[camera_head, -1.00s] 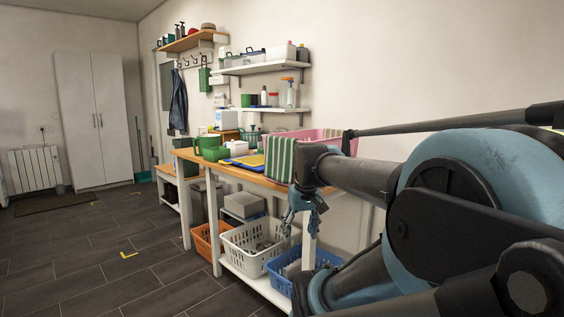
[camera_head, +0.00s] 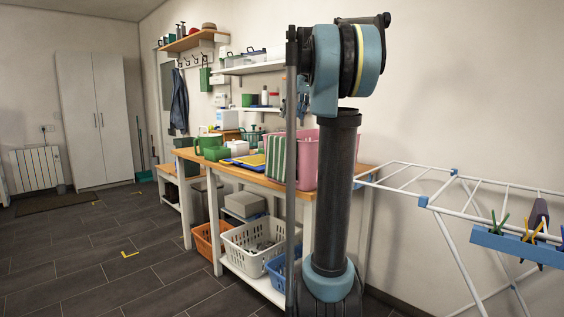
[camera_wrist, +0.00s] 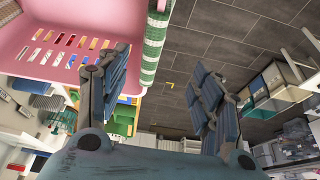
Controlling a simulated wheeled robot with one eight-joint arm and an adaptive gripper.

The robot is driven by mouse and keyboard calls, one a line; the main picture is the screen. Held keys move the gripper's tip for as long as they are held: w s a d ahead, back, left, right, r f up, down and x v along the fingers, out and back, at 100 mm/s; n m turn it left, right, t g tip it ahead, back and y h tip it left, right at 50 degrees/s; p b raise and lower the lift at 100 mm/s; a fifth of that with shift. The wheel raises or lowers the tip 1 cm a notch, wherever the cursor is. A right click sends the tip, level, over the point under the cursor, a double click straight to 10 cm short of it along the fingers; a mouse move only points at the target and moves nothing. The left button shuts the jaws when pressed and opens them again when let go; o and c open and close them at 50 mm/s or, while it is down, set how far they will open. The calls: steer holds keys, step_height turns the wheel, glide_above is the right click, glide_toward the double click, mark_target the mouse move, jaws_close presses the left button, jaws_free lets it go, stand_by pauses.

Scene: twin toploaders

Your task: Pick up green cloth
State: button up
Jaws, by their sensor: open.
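A green-and-white striped cloth (camera_head: 276,158) hangs over the near edge of a pink basket (camera_head: 304,158) on the table. In the wrist view the cloth (camera_wrist: 154,42) runs down along the rim of the pink basket (camera_wrist: 60,68), and its lower end is near my left finger. My gripper (camera_wrist: 160,75) is open and empty. The cloth lies between the lines of the two fingers, closer to the left one, and I cannot tell the distance. In the head view my arm hides part of the basket and most of my gripper.
A wooden-topped table (camera_head: 240,172) carries green containers and a blue-and-yellow tray. A white basket (camera_head: 250,240) and an orange basket (camera_head: 207,243) stand below. A white drying rack (camera_head: 440,205) with clothespins stands at right. A green item (camera_head: 204,80) hangs on the wall hooks.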

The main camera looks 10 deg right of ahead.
steer(key=w+r, duration=0.1)
steer(key=w, duration=0.1)
glide_toward(282, 148)
steer(key=w+f, duration=0.2)
steer(key=w+a+f, duration=0.1)
steer(key=f, duration=0.2)
steer(key=w+f, duration=0.2)
steer(key=f, duration=0.1)
steer(key=shift+w+a+f, duration=0.1)
steer(key=shift+w+a, duration=0.2)
steer(key=shift+w+a+f, duration=0.1)
steer(key=shift+w+f, duration=0.05)
steer(key=shift+f, duration=0.35)
steer(key=shift+f, duration=0.25)
steer(key=c, duration=1.2)
